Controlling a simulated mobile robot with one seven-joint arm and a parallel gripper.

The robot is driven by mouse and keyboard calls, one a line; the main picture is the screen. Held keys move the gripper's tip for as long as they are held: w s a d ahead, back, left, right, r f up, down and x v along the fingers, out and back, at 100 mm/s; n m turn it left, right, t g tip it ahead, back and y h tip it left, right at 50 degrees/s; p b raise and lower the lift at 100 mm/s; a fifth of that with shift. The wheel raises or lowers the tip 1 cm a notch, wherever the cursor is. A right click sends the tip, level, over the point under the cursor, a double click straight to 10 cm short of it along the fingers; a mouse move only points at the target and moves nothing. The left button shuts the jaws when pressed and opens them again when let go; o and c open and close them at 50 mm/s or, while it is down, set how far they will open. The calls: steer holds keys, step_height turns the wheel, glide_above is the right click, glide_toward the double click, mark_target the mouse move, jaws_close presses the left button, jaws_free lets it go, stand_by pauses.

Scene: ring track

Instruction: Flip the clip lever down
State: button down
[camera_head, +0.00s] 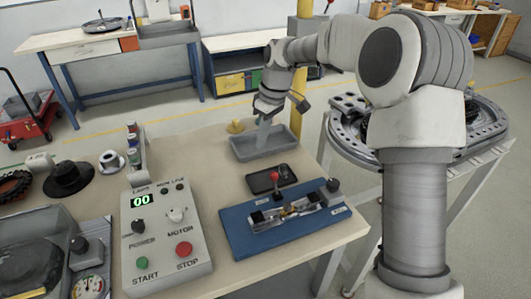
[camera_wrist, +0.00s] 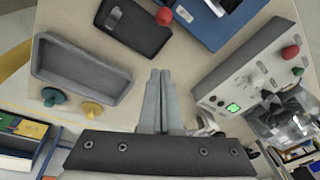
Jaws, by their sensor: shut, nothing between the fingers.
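A blue board (camera_head: 255,235) on the bench carries a metal clip fixture (camera_head: 290,210). A lever with a red ball knob (camera_head: 275,175) stands up at its back edge; I cannot tell exactly where its stem joins. The red knob also shows at the top of the wrist view (camera_wrist: 163,16), beside a corner of the blue board (camera_wrist: 205,28). My gripper (camera_head: 265,119) is shut and empty, pointing down over the grey tray, behind and apart from the lever. Its fingers (camera_wrist: 159,75) are together in the wrist view.
A grey tray (camera_head: 236,152) lies below my gripper. A flat black tray (camera_head: 258,186) lies between it and the blue board. A control box (camera_head: 149,239) with START and STOP buttons stands left. A yellow knob (camera_wrist: 92,109) is near the grey tray. A round machine table (camera_head: 480,148) stands right.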

mark_target(275, 182)
steer(key=f, duration=0.3)
steer(key=a+f+b, duration=0.1)
steer(key=f, duration=0.4)
steer(key=shift+a+f, duration=0.35)
steer(key=shift+a, duration=0.05)
steer(key=d, duration=0.1)
steer(key=s+d, duration=0.1)
steer(key=shift+s+d+r, duration=0.15)
steer(key=shift+s+d, duration=0.4)
steer(key=shift+d, duration=0.1)
